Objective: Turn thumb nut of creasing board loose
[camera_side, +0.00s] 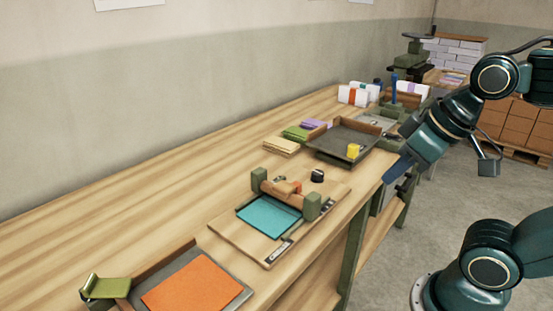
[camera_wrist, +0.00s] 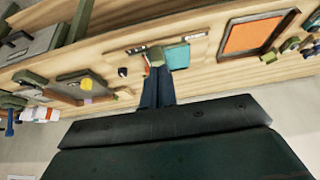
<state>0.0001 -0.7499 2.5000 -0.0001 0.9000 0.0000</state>
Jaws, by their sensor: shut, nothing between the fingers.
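The creasing board (camera_side: 232,228) is a pale wooden board on the bench, with a teal sheet (camera_side: 269,217) between two green posts and a wooden bar across its back. A small black round knob (camera_side: 317,175), which looks like the thumb nut, stands at its back right corner. The knob also shows in the wrist view (camera_wrist: 122,72), left of the fingers. My gripper (camera_side: 388,178) is shut and empty, above the bench's front edge, right of the board and apart from it. In the wrist view its fingers (camera_wrist: 156,70) point toward the board and overlap part of it.
A dark tray (camera_side: 335,143) with a yellow block (camera_side: 353,151) lies behind the board. Another tray with an orange sheet (camera_side: 195,286) lies in front. The bench's left side is clear.

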